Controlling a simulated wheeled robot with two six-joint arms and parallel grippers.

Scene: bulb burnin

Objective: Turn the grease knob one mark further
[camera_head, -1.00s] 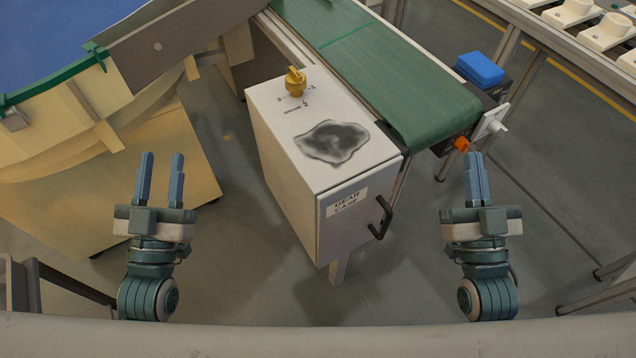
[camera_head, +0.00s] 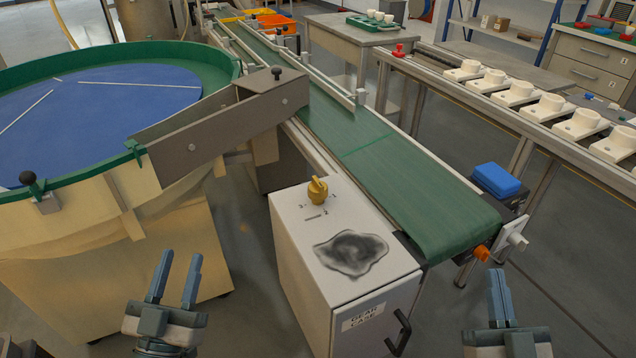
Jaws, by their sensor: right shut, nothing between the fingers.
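The yellow grease knob (camera_head: 317,190) stands on the top of the white gear case (camera_head: 297,236), near its far end. Small marks with numbers are printed on the top around the knob; which one it points to is too small to tell. A dark grease stain (camera_head: 351,253) lies on the same top, nearer to me. My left gripper (camera_head: 178,262) is open and empty, to the left of the case and apart from it. My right gripper (camera_head: 499,283) is shut and empty, to the right of the case. Neither gripper touches the knob.
A green conveyor belt (camera_head: 400,180) runs along the case's right side, with an orange knob (camera_head: 481,253) and a blue box (camera_head: 496,180) at its near end. A round blue table (camera_head: 110,115) with a metal chute (camera_head: 225,122) stands left. A black handle (camera_head: 400,333) sticks out from the case front.

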